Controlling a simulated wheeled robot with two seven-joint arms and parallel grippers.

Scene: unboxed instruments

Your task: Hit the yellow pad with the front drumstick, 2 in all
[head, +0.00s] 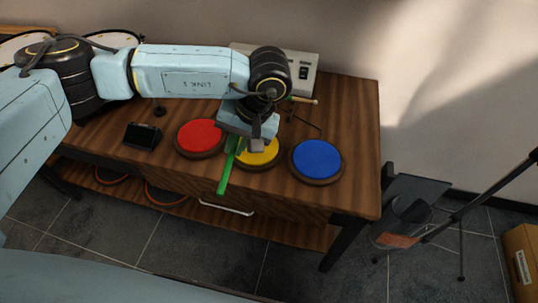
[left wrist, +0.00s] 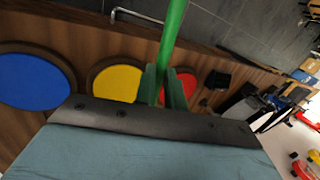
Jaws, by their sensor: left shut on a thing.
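The yellow pad (head: 262,155) sits on the wooden table between the red pad (head: 200,136) and the blue pad (head: 318,159). My left gripper (head: 243,143) is over the yellow pad and hides part of it. It is shut on a green drumstick (head: 226,174), which points toward the table's front edge. In the left wrist view the green drumstick (left wrist: 171,40) rises from between the fingers (left wrist: 161,87), with the yellow pad (left wrist: 117,82) beside them. I cannot tell whether the stick touches the pad. My right gripper is not in view.
A second, tan stick (head: 303,100) lies behind my gripper, partly hidden. A beige box with a switch (head: 303,73) stands at the back of the table (head: 352,112). A small black device (head: 142,136) lies left of the red pad. A black stand (head: 412,205) is right of the table.

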